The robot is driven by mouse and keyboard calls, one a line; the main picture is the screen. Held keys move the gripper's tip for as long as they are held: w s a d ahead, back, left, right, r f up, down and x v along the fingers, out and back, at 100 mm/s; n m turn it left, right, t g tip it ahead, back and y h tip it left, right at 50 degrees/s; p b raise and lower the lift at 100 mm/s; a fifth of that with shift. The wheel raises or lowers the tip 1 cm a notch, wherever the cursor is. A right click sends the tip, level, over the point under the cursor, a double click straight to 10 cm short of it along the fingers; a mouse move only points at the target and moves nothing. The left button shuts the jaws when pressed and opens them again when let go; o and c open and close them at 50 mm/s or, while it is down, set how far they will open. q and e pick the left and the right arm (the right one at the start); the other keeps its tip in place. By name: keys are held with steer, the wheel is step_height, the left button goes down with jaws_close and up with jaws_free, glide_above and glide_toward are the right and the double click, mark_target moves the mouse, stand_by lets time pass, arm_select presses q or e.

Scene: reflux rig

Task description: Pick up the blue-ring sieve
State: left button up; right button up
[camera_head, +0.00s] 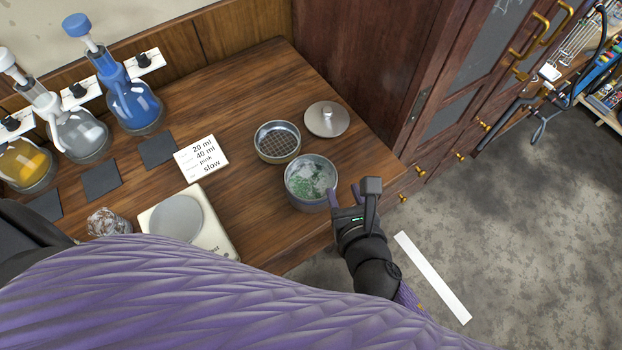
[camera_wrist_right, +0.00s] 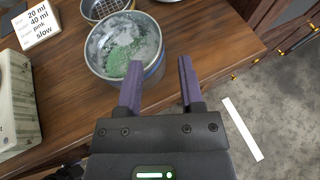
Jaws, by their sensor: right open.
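The blue-ring sieve (camera_head: 311,181) is a round metal pan near the table's front right edge, with white and green grains inside. Its bluish band shows on the outer wall in the right wrist view (camera_wrist_right: 155,70). My right gripper (camera_head: 346,194) is open beside the sieve's right side, over the table edge. In the right wrist view its purple fingers (camera_wrist_right: 160,72) are apart; the left finger overlaps the sieve's near wall, and the right one is over the table. I cannot tell whether a finger touches the sieve. My left gripper is not in view.
Behind it stand a mesh sieve (camera_head: 277,142) with a tan band and a metal lid (camera_head: 326,119). A scale (camera_head: 215,235), a note card (camera_head: 201,158) and a glass (camera_head: 104,222) are to the left. Flasks line the back left. A cabinet (camera_head: 370,70) borders the table's right.

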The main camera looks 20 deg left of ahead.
mark_target(336, 173)
steer(key=b+x, duration=0.2)
steer(key=x, duration=0.4)
steer(key=shift+d+f, duration=0.1)
steer(key=shift+s, duration=0.1)
jaws_close()
